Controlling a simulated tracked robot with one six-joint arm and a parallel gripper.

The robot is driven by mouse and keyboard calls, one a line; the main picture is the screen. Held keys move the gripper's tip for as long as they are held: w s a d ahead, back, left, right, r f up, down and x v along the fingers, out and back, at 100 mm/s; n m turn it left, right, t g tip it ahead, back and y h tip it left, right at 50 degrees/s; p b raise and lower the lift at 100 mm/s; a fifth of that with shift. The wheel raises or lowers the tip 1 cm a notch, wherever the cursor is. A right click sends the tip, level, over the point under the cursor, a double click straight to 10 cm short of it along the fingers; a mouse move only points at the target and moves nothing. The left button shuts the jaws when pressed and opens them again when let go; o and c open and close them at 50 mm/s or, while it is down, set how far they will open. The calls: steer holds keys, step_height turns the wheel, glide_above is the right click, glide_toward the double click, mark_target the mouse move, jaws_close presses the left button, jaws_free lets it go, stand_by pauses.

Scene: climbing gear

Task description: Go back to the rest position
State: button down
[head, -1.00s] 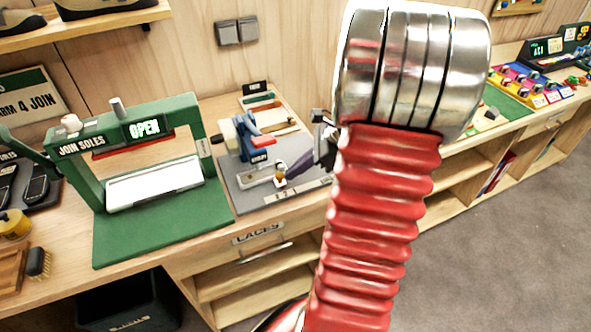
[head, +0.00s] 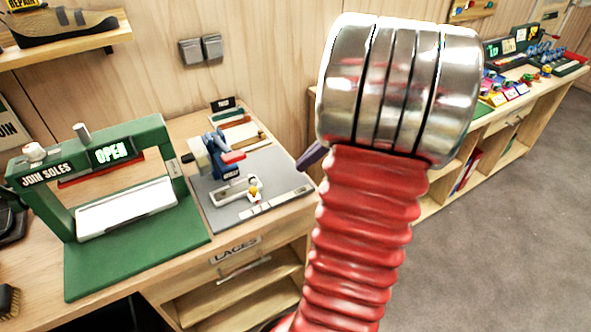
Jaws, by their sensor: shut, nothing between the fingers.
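My arm fills the middle of the head view, with a ribbed red sleeve and a banded, shiny metal joint on top. Most of my gripper (head: 311,156) is hidden behind the arm. Only a dark purple finger end shows at the arm's left side, near the right edge of the grey work mat. It is shut, and nothing is seen held in it.
A green press (head: 127,180) marked JOIN SOLES stands on the bench at left. A blue clamp with a red handle (head: 232,157) stands on the grey mat (head: 222,215). A shelf (head: 70,50) holds a shoe. Grey floor (head: 510,230) is clear at right.

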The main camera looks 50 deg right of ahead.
steer(key=shift+s+d+r, duration=0.15)
steer(key=shift+r, duration=0.15)
stand_by(0.5)
steer(key=s+f+n+g+h, duration=0.1)
steer(key=s+f+n+g, duration=0.15)
steer(key=f+n, duration=0.2)
steer(key=a+r+n+t+h, duration=0.1)
steer(key=a+r+n, duration=0.3)
steer(key=a+n, duration=0.7)
steer(key=w+a+r+n+t+h, duration=0.1)
steer(key=a+r+n+h, duration=0.2)
steer(key=a+n, duration=0.9)
steer(key=a+r, duration=0.2)
steer(key=a, duration=0.9)
steer(key=shift+w+r, duration=0.15)
